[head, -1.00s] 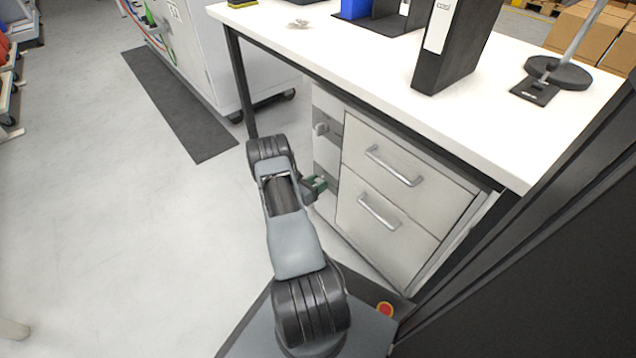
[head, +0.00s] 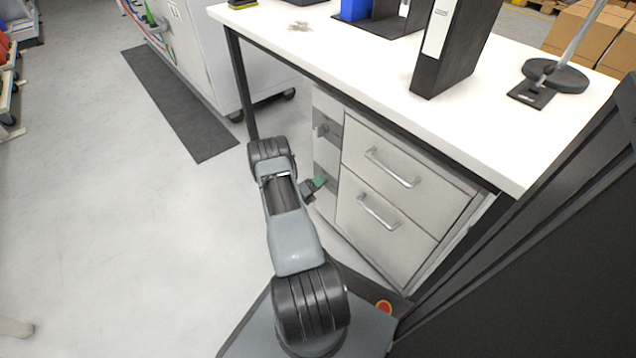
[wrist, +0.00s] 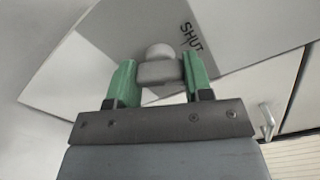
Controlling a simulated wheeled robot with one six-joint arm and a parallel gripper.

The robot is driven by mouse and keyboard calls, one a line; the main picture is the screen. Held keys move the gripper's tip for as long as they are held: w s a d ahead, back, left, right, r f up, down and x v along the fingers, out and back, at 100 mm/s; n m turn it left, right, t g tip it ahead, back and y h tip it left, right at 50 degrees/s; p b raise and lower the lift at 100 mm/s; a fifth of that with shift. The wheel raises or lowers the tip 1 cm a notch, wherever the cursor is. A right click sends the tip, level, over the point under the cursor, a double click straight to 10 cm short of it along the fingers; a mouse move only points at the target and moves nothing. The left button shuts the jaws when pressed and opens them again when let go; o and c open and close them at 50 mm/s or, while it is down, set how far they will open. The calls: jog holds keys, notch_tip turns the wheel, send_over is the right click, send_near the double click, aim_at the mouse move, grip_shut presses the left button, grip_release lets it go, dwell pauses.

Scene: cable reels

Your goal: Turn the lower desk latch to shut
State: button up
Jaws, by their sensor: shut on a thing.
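My gripper (head: 318,184) is at the lower part of the desk's latch panel, left of the lower drawer. In the wrist view my gripper (wrist: 160,84) has its green fingers on both sides of the grey lower latch (wrist: 160,70), shut on its knob. The word SHUT (wrist: 191,38) is printed on the panel just right of and above the latch. In the head view the lower latch is mostly hidden behind my gripper. The upper latch (head: 322,130) shows above it on the same panel.
The two-drawer unit (head: 402,200) stands right of the panel, with bar handles sticking out. The white desk top (head: 330,45) overhangs it and carries a black binder (head: 450,50). A desk leg (head: 240,85) stands at the left. The floor (head: 120,240) to the left is clear.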

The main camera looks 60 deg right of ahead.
jog(key=shift+s+a+n, duration=0.1)
jog(key=shift+n, duration=2.2)
jog(key=shift+f, duration=0.1)
jog(key=o, duration=0.9)
jog(key=p+v, duration=0.4)
jog(key=v, duration=0.9)
jog(key=shift+a, duration=0.3)
